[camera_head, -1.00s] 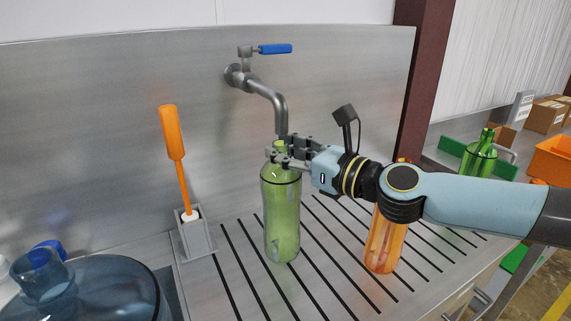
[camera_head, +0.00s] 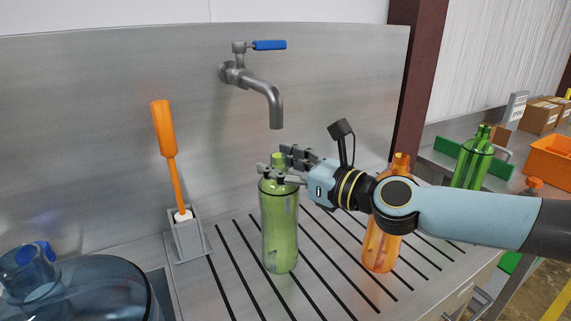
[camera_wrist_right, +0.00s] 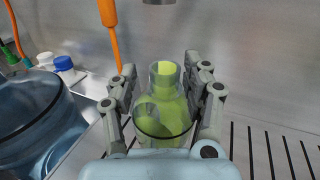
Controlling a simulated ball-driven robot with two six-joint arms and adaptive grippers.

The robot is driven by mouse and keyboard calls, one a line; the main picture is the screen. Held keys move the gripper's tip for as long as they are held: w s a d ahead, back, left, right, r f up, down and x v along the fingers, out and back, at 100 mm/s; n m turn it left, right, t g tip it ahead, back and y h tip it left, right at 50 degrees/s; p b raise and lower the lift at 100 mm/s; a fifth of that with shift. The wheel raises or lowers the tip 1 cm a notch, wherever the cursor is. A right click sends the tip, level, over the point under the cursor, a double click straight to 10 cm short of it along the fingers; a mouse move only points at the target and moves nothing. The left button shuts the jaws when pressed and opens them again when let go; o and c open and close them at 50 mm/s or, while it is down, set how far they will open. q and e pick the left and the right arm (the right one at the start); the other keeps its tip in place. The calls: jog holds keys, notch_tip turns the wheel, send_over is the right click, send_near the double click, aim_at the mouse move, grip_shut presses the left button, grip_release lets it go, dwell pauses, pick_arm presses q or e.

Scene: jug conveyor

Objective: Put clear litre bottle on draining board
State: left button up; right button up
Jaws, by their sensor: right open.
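A clear-looking bottle with a yellow-green tint (camera_head: 279,232) stands upright on the slatted draining board (camera_head: 330,296), in front of and below the tap. My right gripper (camera_head: 277,163) is open at its neck, one finger on each side. In the right wrist view the same bottle (camera_wrist_right: 163,118) sits between the spread fingers (camera_wrist_right: 160,66), with a gap visible around its neck. Whether a finger touches it lower down I cannot tell. My left gripper is not in view.
An orange bottle (camera_head: 381,246) stands on the board, partly behind my right arm. The tap (camera_head: 268,92) hangs above. An orange-handled brush (camera_head: 163,130) stands in a holder (camera_head: 188,240) at left, near a big blue jug (camera_head: 95,288). A green bottle (camera_head: 474,163) stands at right.

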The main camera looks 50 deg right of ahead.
jog(key=s, duration=1.2)
jog(key=shift+d+r, duration=0.25)
jog(key=shift+d, duration=0.15)
